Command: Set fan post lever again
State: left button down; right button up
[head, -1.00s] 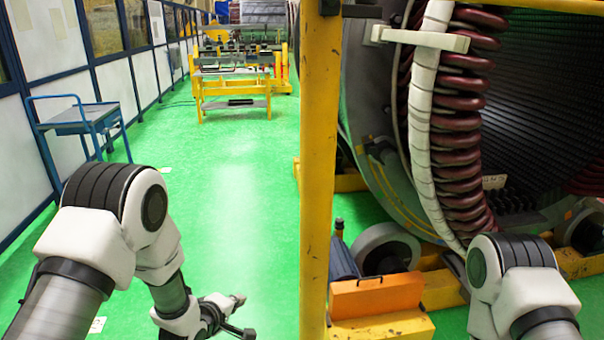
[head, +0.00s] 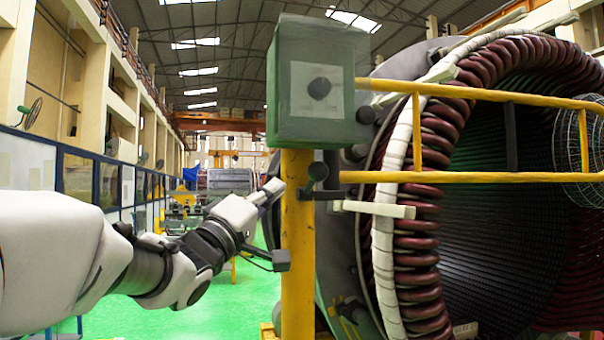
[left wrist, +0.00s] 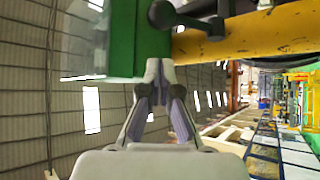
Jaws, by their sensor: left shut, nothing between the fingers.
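The yellow post (head: 298,250) stands upright near the middle of the head view, with a green box (head: 315,80) on top. A dark lever with a round knob (head: 318,172) sits on the post just under the box. My left gripper (head: 274,187) is shut and empty, its tips close to the left side of the post at about the lever's height. In the left wrist view the shut fingertips (left wrist: 157,66) appear by the green box (left wrist: 110,40), close to the dark lever (left wrist: 205,24); I cannot tell whether they touch. My right gripper is out of view.
Yellow rails (head: 480,177) run right from the post in front of the large stator (head: 400,270) with dark red coils. A round mesh-guarded fan (head: 585,150) shows at the far right. The green floor (head: 180,318) is open at lower left.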

aim_at(312, 182)
pick_arm(q)
jog(key=shift+a, duration=0.15)
jog(key=p+x, duration=0.5)
jog(key=x, duration=0.5)
jog(key=shift+p, duration=0.35)
jog(key=shift+a+f, duration=0.15)
